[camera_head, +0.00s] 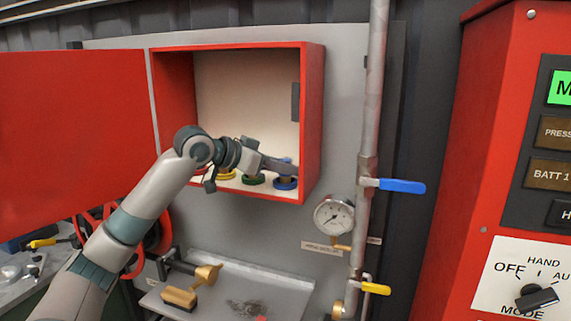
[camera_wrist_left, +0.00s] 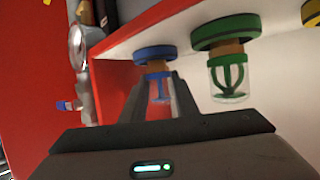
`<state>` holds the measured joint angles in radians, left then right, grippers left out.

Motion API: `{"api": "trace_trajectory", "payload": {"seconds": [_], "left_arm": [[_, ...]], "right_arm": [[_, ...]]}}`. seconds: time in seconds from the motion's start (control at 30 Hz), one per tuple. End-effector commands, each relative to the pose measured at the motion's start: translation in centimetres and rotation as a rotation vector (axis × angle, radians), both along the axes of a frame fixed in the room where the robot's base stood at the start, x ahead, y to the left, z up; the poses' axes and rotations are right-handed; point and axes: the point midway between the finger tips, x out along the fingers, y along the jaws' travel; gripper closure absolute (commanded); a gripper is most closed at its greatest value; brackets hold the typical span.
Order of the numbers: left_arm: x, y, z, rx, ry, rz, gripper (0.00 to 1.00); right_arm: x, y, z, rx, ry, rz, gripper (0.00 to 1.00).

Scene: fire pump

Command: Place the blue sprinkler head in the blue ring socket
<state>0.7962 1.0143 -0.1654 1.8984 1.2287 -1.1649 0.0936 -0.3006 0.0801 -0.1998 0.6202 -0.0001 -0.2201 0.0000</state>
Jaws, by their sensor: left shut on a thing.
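The open red cabinet (camera_head: 313,125) holds a row of coloured ring sockets on its floor. The blue ring socket (camera_head: 287,184) is at the right end and also shows in the upside-down left wrist view (camera_wrist_left: 152,53). My left gripper (camera_head: 284,165) is inside the cabinet above this ring, shut on the blue sprinkler head (camera_wrist_left: 161,90). The head has a brown base and a clear part with blue inside. It is lined up with the blue ring, its brown base meeting it; I cannot tell how deep it sits. My right gripper is not in view.
The green ring socket (camera_wrist_left: 225,30) beside it holds a green sprinkler head (camera_wrist_left: 229,78). A yellow ring (camera_head: 226,175) lies further left. The cabinet's right wall is close to my gripper. The open red door (camera_head: 75,130) hangs left; a pipe with a gauge (camera_head: 334,215) stands right.

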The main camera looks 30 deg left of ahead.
Motion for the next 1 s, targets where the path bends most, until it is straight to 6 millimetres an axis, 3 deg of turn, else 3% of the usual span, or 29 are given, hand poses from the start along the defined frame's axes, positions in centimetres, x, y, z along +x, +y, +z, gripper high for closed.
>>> {"api": "trace_trajectory", "payload": {"seconds": [0.37, 0.4, 0.83, 1.0], "left_arm": [[0.0, 0.0, -0.4, 0.0, 0.0, -0.001, 1.0], [0.0, 0.0, -0.3, 0.0, 0.0, -0.001, 0.66], [0.0, 0.0, 0.1, -0.001, -0.001, -0.001, 0.65], [-1.2, 0.6, 0.3, 0.001, -0.001, 0.001, 0.65]], "right_arm": [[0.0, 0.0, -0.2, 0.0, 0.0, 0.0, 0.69], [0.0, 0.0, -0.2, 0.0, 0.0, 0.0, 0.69], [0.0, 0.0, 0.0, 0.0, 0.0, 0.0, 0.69], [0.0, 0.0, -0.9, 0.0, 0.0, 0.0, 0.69]]}}
